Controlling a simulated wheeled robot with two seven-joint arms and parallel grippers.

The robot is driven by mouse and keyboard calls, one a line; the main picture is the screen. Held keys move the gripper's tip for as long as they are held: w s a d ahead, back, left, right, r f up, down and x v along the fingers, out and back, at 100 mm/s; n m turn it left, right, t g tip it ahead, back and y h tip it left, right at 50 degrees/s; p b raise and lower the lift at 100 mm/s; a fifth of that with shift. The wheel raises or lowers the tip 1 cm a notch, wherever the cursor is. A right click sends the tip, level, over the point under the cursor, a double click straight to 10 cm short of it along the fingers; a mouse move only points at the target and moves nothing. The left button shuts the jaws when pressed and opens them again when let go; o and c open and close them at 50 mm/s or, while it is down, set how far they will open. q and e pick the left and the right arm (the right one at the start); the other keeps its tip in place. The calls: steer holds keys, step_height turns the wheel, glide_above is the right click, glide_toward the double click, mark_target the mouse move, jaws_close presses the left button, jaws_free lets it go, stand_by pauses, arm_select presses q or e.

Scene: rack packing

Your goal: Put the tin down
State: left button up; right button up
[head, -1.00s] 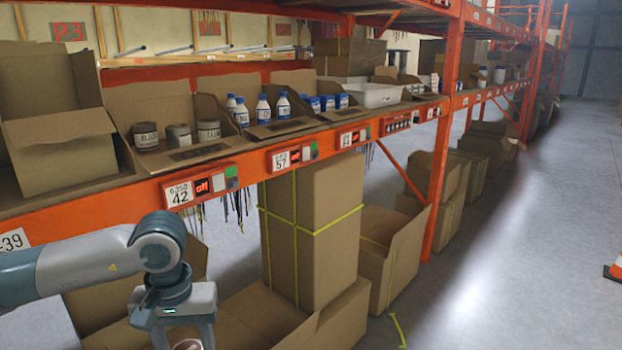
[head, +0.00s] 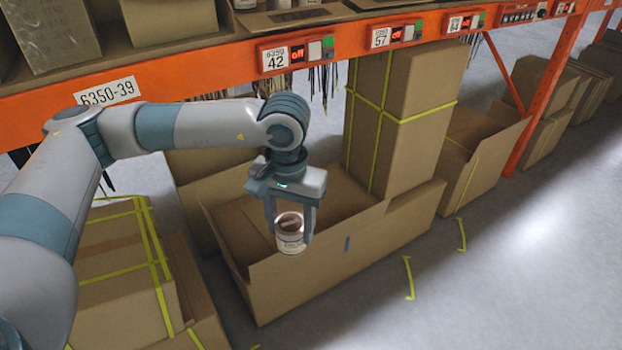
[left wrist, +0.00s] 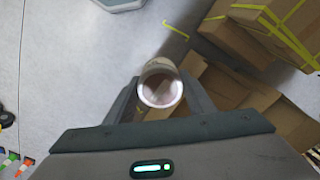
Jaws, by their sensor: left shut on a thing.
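The tin (head: 291,234) is a small round can with a pale label and a brownish top. My left gripper (head: 291,230) is shut on it and holds it upright in the head view, in front of the open cardboard box (head: 320,262) below the shelf. The tin also shows in the left wrist view (left wrist: 160,88), between the two fingers. How high the tin is above the floor or the box rim is hard to tell. My right gripper is not in view.
An orange shelf beam (head: 190,65) with labels runs above the arm. A tall strapped box (head: 400,120) stands behind the open box, and another open box (head: 485,160) is to its right. Strapped boxes (head: 125,285) stand at the lower left. The grey floor (head: 520,270) at right is clear.

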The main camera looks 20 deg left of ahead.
arm_select(q)
steer(key=s+f, duration=0.4)
steer(key=f, duration=0.4)
steer(key=s+f, duration=0.4)
steer(key=f, duration=0.4)
steer(key=shift+f, duration=0.35)
steer(key=shift+s+a, duration=0.1)
